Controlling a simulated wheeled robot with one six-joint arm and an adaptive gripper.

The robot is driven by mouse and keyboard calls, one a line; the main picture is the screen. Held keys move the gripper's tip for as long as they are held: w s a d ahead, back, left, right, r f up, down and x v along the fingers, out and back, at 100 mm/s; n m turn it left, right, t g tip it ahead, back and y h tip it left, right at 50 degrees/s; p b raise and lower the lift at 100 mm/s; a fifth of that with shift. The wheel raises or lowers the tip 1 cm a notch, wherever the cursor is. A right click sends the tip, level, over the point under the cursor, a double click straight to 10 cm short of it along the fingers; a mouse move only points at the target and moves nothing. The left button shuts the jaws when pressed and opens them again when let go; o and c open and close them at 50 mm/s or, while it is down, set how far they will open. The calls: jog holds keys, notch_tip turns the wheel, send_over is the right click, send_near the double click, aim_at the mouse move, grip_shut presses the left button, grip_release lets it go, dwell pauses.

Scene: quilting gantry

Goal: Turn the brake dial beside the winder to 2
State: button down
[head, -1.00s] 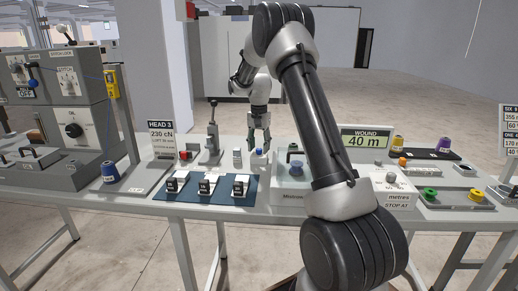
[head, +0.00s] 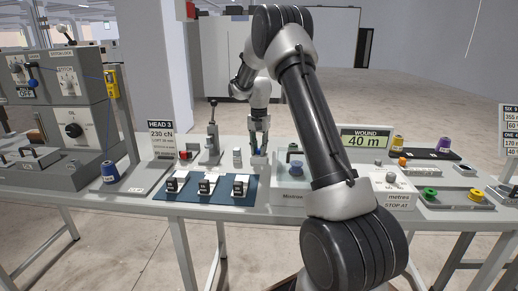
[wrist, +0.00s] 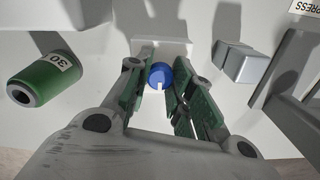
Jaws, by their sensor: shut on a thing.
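The brake dial (wrist: 159,78) is a small blue round knob with a white mark on its near side, in front of a pale block (wrist: 160,47) in the wrist view. My gripper (wrist: 163,72) points down with its green-padded fingers on both sides of the dial, shut on it. In the head view my gripper (head: 259,150) is low over the table, left of the winder (head: 291,180), and its fingers mostly hide the dial. No numbers of the dial's scale can be read, so its setting cannot be told.
A green spool marked 30 (wrist: 45,77) lies left of my gripper in the wrist view; grey blocks (wrist: 235,62) stand to the right. In the head view, a lever press (head: 212,145) and a small grey cylinder (head: 237,158) stand left of my gripper. A dark blue mat (head: 225,200) lies in front.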

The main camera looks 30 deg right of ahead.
aim_at(259, 149)
jog(key=n, duration=0.4)
jog(key=shift+n, duration=2.2)
jog(key=c, duration=1.2)
grip_release()
notch_tip(259, 149, up, 12)
